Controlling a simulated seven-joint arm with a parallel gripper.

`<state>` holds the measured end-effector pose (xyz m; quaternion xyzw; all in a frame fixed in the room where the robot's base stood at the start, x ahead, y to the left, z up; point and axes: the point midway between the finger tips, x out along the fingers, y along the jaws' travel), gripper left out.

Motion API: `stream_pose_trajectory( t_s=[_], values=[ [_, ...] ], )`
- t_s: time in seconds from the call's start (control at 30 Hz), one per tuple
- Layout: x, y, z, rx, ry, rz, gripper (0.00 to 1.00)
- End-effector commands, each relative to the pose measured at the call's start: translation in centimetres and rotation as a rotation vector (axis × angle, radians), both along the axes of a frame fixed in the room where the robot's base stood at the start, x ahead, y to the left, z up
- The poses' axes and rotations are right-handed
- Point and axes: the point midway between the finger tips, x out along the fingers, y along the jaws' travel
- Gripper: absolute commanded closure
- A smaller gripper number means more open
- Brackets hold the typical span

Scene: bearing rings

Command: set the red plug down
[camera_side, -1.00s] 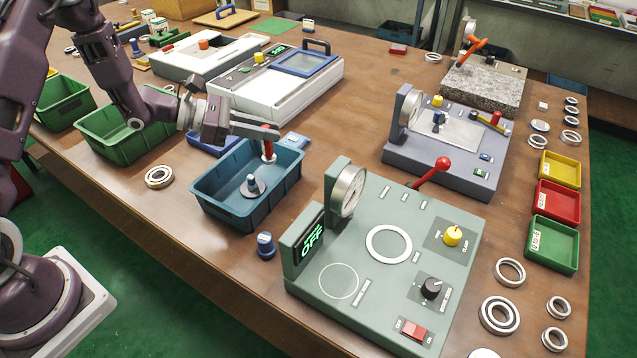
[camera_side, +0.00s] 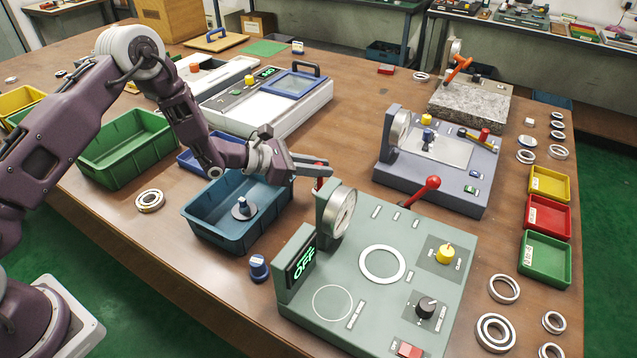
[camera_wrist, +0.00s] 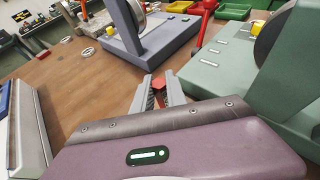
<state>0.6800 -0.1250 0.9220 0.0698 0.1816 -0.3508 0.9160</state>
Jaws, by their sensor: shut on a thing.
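My gripper (camera_side: 321,168) is shut on the red plug (camera_side: 320,177), which shows as a small red piece between the fingertips. In the side view the plug is to the right of the blue bin (camera_side: 208,231), behind the gauge post of the grey-green machine. Its lower end is partly hidden there, so I cannot tell whether it touches the table. In the wrist view the red plug (camera_wrist: 158,83) shows at the fingertips (camera_wrist: 160,88), with brown table beyond.
The grey-green machine (camera_side: 345,255) with its round gauge (camera_side: 342,212) and red-knobbed lever (camera_side: 433,183) stands close by. A grey-blue machine (camera_side: 430,185) is farther right. A blue plug (camera_side: 258,268) stands in front of the bin. Bare table lies between the machines.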

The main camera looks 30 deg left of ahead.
Motion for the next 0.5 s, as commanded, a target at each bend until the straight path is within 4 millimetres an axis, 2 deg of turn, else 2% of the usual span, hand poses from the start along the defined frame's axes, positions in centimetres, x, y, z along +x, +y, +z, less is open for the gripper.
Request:
stream_pose_trajectory(
  t_s=[0.03,0.17,0.5],
  values=[
    [-0.1,0.0,-1.3,-0.001,0.005,0.001,1.00],
    [0.0,0.0,-3.0,-0.001,0.001,-0.001,1.00],
    [0.0,0.0,-3.4,0.000,0.000,0.000,1.00]
  ],
)
